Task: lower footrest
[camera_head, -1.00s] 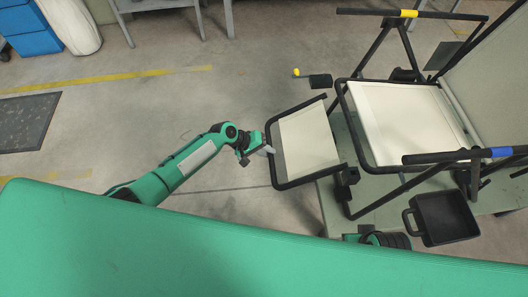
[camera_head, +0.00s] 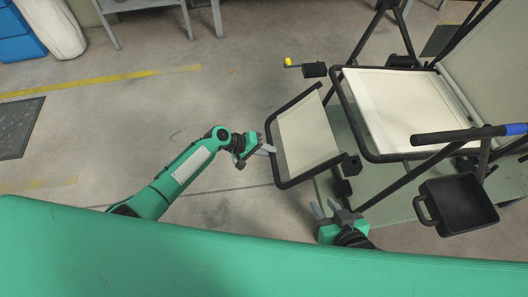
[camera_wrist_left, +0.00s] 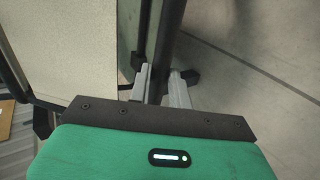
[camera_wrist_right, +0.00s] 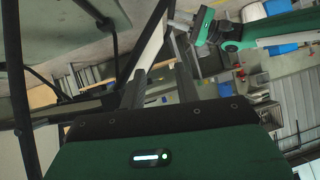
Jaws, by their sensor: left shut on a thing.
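The footrest (camera_head: 308,137) is a pale panel in a black tube frame, left of the lounger's seat (camera_head: 400,110) in the head view. My left gripper (camera_head: 268,149) is shut on the footrest's outer bar, at its left side. In the left wrist view the black bar (camera_wrist_left: 168,45) runs between the two fingers (camera_wrist_left: 160,88). My right gripper (camera_head: 326,209) is open and empty, below the footrest's near corner. Its fingers (camera_wrist_right: 160,88) stand apart in the right wrist view, with nothing between them.
A black block with a yellow knob (camera_head: 313,70) sits beyond the footrest. Black blocks (camera_head: 351,166) sit near its near hinge. A black tray (camera_head: 460,205) hangs beside the near armrest (camera_head: 455,135) with its blue band.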

